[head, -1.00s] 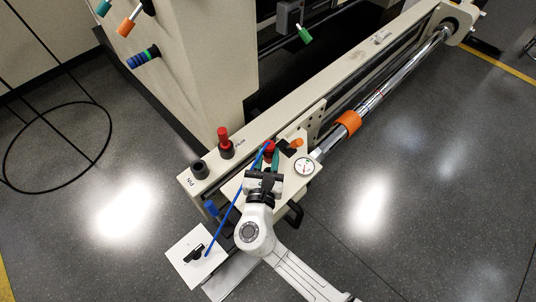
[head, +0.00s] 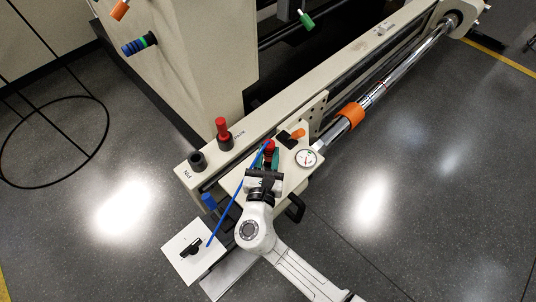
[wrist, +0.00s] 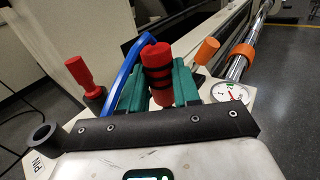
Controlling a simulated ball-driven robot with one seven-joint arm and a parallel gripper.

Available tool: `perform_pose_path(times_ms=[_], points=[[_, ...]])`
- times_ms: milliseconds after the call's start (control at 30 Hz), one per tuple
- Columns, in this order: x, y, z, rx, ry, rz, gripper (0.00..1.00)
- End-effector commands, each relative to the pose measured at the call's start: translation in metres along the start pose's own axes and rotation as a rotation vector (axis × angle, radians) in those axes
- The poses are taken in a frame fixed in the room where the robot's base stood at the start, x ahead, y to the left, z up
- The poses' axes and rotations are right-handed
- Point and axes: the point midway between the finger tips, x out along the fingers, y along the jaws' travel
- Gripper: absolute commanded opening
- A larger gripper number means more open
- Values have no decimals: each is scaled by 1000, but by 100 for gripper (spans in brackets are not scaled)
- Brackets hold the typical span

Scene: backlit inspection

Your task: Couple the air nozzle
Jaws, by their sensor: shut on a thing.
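The air nozzle (wrist: 158,72) is a red cylinder with black bands. It stands roughly upright between the green fingers of my gripper (wrist: 160,88), which is shut on it. In the head view the nozzle (head: 269,147) shows as a small red tip beyond my gripper (head: 266,160), over the cream block with the gauge. A blue hose (head: 229,206) runs from near the nozzle to the front left; it also arches beside the nozzle in the wrist view (wrist: 124,72). The nozzle's lower end is hidden, so I cannot tell whether it touches a fitting.
A round gauge (head: 306,158) and an orange knob (head: 298,133) sit right of my gripper. A red-handled pin (head: 222,130) and a black socket (head: 197,160) stand on the beam to the left. A chrome shaft with an orange collar (head: 351,115) runs back right. Open floor lies right.

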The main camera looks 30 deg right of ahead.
Motion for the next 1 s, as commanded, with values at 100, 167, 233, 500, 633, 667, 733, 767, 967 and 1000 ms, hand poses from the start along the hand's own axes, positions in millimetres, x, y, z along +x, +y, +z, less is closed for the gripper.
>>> perform_pose_path(times_ms=[100, 167, 233, 500, 633, 667, 733, 767, 967, 1000], points=[[0, 0, -1, 0, 0, 0, 0], [0, 0, -2, 0, 0, 0, 0], [0, 0, -4, 0, 0, 0, 0], [0, 0, -12, 0, 0, 0, 0], [0, 0, -15, 0, 0, 0, 0], [0, 0, -16, 0, 0, 0, 0], [0, 0, -18, 0, 0, 0, 0], [0, 0, -19, 0, 0, 0, 0], [0, 0, -24, 0, 0, 0, 0], [0, 0, -25, 0, 0, 0, 0]])
